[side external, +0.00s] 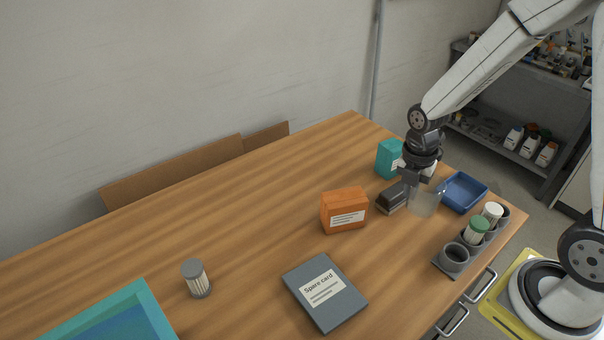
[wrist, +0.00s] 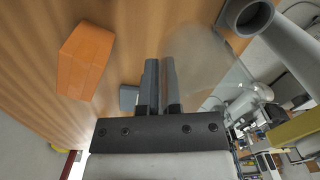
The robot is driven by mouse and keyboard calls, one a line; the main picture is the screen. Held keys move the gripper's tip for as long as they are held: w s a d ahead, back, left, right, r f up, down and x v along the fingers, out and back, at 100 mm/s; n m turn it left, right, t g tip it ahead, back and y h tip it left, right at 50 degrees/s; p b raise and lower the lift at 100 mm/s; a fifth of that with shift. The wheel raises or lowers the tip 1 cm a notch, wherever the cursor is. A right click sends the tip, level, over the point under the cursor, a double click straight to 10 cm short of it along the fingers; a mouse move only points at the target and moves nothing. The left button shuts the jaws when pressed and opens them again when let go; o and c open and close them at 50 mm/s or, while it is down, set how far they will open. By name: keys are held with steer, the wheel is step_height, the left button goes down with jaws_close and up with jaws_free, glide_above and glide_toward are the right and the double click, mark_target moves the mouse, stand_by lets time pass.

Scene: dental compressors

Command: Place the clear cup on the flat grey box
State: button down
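The clear cup (side external: 425,204) is a translucent, faint vessel under my gripper at the right part of the table. It also shows in the wrist view (wrist: 197,58), against the right finger. My gripper (side external: 412,180) points down with its two fingers (wrist: 160,62) close together, apparently pinching the cup's wall. I cannot tell whether the cup's base touches the table. The flat grey box (side external: 343,306), with a white "Spare card" label, lies at the front middle of the table, apart from the gripper. It is not in the wrist view.
An orange box (side external: 343,212), a dark grey block (side external: 391,198) and a teal box (side external: 389,158) stand left of the gripper. A blue tray (side external: 464,191) and a grey rack (side external: 444,265) with jars are at the right.

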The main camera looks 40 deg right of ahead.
steer(key=s+a+r, duration=0.2)
steer(key=s+a, duration=0.3)
steer(key=a, duration=0.4)
steer(key=s+a+r, duration=0.2)
steer(key=s+a, duration=0.3)
steer(key=a, duration=0.5)
steer(key=shift+s+a, duration=0.25)
steer(key=shift+s, duration=0.15)
steer(key=shift+w, duration=0.1)
glide_above(314, 281)
steer(key=shift+f, duration=4.6)
